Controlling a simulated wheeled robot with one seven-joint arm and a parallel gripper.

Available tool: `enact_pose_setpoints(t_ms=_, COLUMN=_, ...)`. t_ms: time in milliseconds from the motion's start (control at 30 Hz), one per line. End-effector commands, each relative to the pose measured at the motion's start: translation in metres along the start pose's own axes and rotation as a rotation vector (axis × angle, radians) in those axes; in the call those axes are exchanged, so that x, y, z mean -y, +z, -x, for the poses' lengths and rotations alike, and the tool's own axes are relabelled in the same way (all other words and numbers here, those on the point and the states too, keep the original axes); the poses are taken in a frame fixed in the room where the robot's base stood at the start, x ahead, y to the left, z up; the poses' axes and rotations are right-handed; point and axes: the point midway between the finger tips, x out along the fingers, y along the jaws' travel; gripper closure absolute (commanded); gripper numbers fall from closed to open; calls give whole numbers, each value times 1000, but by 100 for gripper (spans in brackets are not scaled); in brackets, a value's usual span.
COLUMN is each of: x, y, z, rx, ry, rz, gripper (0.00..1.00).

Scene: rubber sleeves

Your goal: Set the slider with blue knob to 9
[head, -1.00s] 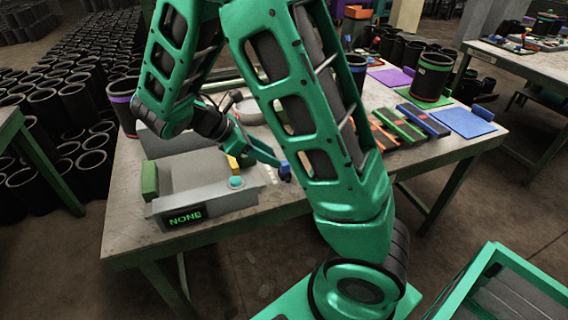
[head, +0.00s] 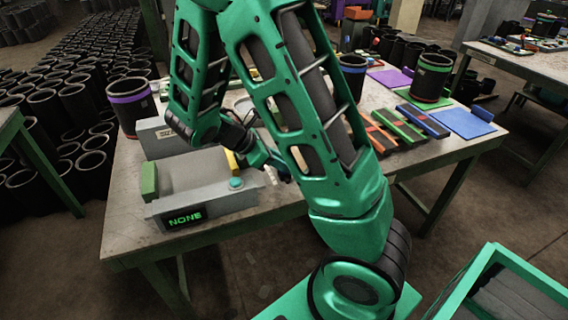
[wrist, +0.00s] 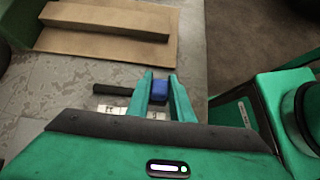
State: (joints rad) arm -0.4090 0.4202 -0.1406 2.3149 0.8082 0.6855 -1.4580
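The blue knob (wrist: 159,87) shows in the wrist view at the right end of a dark slot (wrist: 110,90). White scale labels (wrist: 112,109) lie along the slot, too small to read. My gripper (wrist: 161,76) is over the knob, its two fingers apart. In the head view my gripper (head: 272,160) is low over the table, partly behind my arm; the knob is not clear there.
A grey fixture with a NONE display (head: 185,217), a green block (head: 149,181) and a teal button (head: 236,183) stands at the table's front left. A purple-banded sleeve (head: 131,104) is behind it. Coloured bars (head: 402,124) lie to the right. A brown board (wrist: 110,42) is beyond the slot.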

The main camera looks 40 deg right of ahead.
Motion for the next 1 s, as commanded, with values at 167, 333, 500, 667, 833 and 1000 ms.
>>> enact_pose_setpoints(t_ms=167, x=-2, y=0, z=0, rx=0, ry=-2, rz=0, gripper=100)
enact_pose_setpoints(t_ms=333, x=-26, y=-1, z=1, rx=-1, ry=-1, rz=-2, gripper=100)
enact_pose_setpoints(t_ms=500, x=-40, y=-1, z=1, rx=-1, ry=0, rz=0, gripper=100)
enact_pose_setpoints(t_ms=667, x=-40, y=-1, z=1, rx=-1, ry=1, rz=2, gripper=100)
enact_pose_setpoints(t_ms=833, x=-40, y=-1, z=1, rx=-1, ry=1, rz=2, gripper=61)
enact_pose_setpoints(t_ms=1000, x=-40, y=-1, z=1, rx=-1, ry=0, rz=2, gripper=61)
